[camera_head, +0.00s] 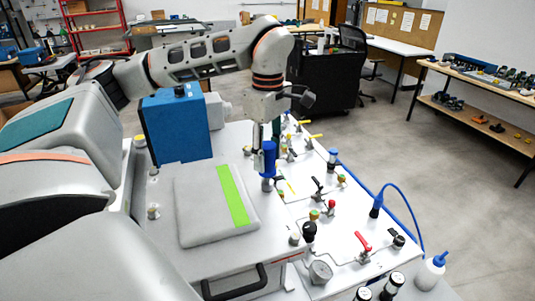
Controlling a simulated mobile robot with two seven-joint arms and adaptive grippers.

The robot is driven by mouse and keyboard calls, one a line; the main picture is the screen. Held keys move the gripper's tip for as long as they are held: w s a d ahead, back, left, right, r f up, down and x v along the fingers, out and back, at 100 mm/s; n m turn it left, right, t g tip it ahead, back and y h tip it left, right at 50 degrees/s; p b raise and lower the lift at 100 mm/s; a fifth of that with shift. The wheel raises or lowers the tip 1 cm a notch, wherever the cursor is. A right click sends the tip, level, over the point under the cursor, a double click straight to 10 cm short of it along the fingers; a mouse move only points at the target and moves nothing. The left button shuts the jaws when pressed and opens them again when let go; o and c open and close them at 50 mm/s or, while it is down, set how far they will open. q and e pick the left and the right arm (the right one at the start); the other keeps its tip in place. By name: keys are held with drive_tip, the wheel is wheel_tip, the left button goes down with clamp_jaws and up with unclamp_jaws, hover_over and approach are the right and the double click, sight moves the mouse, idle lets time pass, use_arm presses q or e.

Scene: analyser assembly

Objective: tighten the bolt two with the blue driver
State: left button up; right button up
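My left gripper (265,128) points down over the white analyser panel (215,262). It appears shut on the blue driver (268,158), which it holds about upright. The driver's lower end is at a small metal bolt (267,185) at the right edge of the grey pad with a green stripe (205,210); whether it touches or is seated cannot be told. Other bolt-like studs stand at the pad's left side (153,211) and near its front right corner (295,238). No number marks are readable. My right gripper is not in view.
A blue box (175,125) stands behind the pad. Right of it are several valves, including a red-handled one (363,241), and a blue hose (405,195). A white bottle (430,272) is at the front right. Open floor (460,200) lies to the right.

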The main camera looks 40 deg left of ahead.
use_arm(q)
drive_tip(key=n, duration=0.6)
drive_tip(key=shift+c, duration=0.3)
clamp_jaws()
drive_tip(key=m, duration=0.4)
drive_tip(key=shift+m, duration=0.4)
drive_tip(key=shift+c, duration=1.1)
unclamp_jaws()
drive_tip(key=shift+m, duration=0.5)
drive_tip(key=shift+o, duration=1.4)
